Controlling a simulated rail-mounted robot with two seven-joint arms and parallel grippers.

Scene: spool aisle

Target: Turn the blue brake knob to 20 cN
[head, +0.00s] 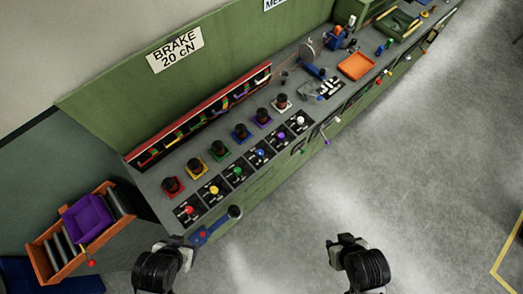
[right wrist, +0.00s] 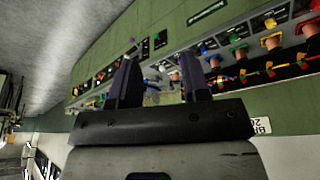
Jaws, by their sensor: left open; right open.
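The blue brake knob (head: 261,153) is a small knob on a black scale plate, in a row of similar coloured knobs along the front of the green bench. The scale marks and its pointer setting are too small to read. A sign on the green back wall (head: 175,50) reads BRAKE 20 cN. My left gripper (head: 163,268) is open and empty at the bottom of the head view, well short of the knob. My right gripper (head: 360,266) is at bottom right, away from the bench; in the right wrist view (right wrist: 158,78) its two fingers are apart with nothing between them.
Behind the knobs stand dark spools on coloured bases, including one on a blue base (head: 241,132). An orange box (head: 66,235) with a purple bin is at left.

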